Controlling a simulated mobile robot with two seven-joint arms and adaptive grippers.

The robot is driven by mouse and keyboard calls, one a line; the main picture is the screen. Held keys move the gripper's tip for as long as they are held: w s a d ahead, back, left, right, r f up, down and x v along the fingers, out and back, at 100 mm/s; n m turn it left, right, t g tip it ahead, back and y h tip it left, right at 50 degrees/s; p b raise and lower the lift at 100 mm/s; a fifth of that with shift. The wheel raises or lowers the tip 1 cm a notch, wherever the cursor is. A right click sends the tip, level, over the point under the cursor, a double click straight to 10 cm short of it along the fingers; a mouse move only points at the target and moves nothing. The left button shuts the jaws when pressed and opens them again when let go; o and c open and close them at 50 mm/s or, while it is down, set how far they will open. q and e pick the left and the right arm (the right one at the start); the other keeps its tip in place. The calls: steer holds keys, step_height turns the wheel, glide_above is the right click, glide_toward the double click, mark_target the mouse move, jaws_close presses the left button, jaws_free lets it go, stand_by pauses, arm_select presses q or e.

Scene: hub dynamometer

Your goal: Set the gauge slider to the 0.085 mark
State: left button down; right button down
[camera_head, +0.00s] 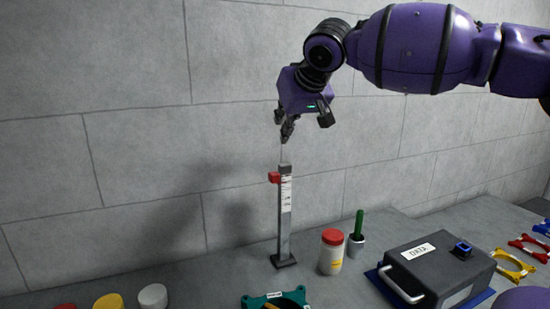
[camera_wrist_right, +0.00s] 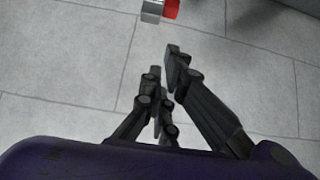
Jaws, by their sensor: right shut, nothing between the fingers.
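The gauge (camera_head: 284,222) is a thin grey upright post on a dark foot, with a white scale strip along its upper part. Its red slider (camera_head: 274,177) sits near the top of the post, sticking out to the left. The scale's marks are too small to read. My right gripper (camera_head: 286,136) is shut and empty, pointing down just above the post's top, apart from the slider. In the right wrist view the grey post top (camera_wrist_right: 152,10) and the red slider (camera_wrist_right: 172,9) show at the upper edge, beyond the fingers. My left gripper is not in view.
A red-capped jar (camera_head: 331,252), a cup with a green-handled tool (camera_head: 357,240) and a dark case labelled DATA (camera_head: 437,265) stand right of the gauge. A teal bracket (camera_head: 275,300) lies in front. The grey wall (camera_head: 130,150) is close behind.

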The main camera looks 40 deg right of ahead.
glide_above(276, 173)
steer(key=f, duration=0.5)
steer(key=shift+s+f+b, duration=0.25)
steer(key=shift+f+b, duration=0.05)
steer(key=shift+b, duration=0.05)
steer(key=f, duration=0.3)
steer(key=shift+w+f, duration=0.2)
steer(key=shift+f, duration=0.3)
